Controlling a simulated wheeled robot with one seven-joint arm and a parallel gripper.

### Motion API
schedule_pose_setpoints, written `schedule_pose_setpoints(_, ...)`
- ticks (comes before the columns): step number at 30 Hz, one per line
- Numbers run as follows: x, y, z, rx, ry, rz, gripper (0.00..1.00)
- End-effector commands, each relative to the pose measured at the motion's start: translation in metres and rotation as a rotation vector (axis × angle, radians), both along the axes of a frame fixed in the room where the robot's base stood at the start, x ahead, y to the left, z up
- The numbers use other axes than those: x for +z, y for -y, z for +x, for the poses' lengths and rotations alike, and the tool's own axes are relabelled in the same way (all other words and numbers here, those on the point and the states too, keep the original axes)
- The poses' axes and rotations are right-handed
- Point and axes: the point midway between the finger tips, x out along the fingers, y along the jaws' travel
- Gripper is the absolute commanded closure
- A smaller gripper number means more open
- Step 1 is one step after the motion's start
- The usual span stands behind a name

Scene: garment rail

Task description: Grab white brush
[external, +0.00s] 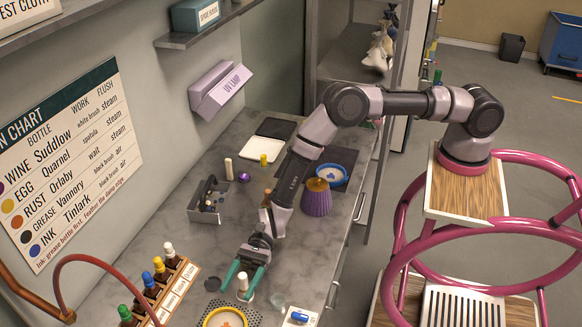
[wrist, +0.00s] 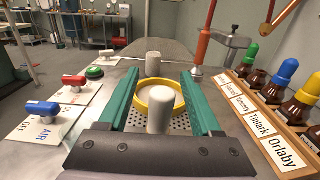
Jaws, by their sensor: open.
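A white upright cylinder, apparently the white brush's handle (external: 243,282), stands on the grey counter between the teal fingers of my gripper (external: 245,276). In the wrist view the pale cylinder (wrist: 160,111) rises between the fingers of my gripper (wrist: 160,105), with a visible gap on each side. My gripper is open and low over the counter. The foot of the brush is hidden in the wrist view.
A yellow ring (wrist: 142,97) on a perforated plate lies just beyond, with another pale cylinder (wrist: 153,64) behind it. A bottle rack (external: 175,290) stands at left in the external view.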

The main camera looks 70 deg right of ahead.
Motion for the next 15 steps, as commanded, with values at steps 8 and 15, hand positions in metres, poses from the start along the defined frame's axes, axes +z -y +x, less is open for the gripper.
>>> schedule_pose_setpoints(8, 0.0005, -0.0033, 0.0021, -0.003, 0.001, 0.000, 0.34)
schedule_pose_setpoints(15, 0.0007, -0.0033, 0.0019, -0.003, 0.001, 0.000, 1.00)
